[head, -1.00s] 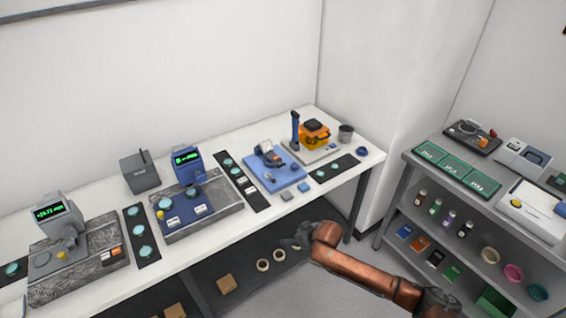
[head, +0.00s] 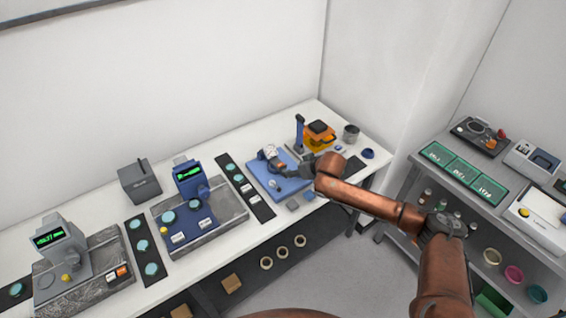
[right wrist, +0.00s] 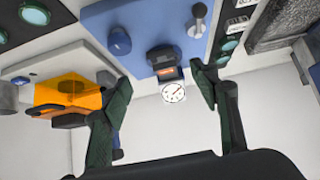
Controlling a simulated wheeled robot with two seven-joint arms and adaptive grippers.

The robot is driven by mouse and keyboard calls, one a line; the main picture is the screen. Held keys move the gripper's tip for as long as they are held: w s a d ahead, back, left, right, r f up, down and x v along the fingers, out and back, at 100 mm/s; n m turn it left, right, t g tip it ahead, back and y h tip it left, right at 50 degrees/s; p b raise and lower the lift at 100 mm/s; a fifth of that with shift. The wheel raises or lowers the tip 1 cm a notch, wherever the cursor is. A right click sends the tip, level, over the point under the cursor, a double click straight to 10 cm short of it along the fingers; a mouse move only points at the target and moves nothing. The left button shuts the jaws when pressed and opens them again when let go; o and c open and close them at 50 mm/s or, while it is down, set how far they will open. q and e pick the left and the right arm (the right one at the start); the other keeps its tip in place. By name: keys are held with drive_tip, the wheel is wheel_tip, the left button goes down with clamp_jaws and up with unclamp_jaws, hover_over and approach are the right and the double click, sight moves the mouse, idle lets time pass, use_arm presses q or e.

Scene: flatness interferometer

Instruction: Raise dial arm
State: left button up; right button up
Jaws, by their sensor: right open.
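The dial gauge (right wrist: 173,92) has a round white face and sits on a dark dial arm (right wrist: 165,62) over a blue base plate (right wrist: 140,25). In the head view, the dial arm (head: 272,160) and blue plate (head: 257,180) are on the white bench, partly hidden by my right gripper (head: 290,170). In the right wrist view my right gripper (right wrist: 160,77) is open and empty. The dial shows between its two fingers, with no clear contact. My left gripper is not in view.
An orange device (head: 318,136) with a blue post (head: 300,132) and a grey cup (head: 351,132) stand just right of the plate. Two gauge stands on granite bases (head: 85,283) are to the left. A grey shelf (head: 440,178) stands at right.

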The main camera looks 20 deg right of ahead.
drive_tip(key=x, duration=0.7)
drive_tip(key=shift+w+a+f, duration=0.1)
drive_tip(key=shift+w+a, duration=0.1)
drive_tip(key=shift+a, duration=0.1)
clamp_jaws()
idle(0.4)
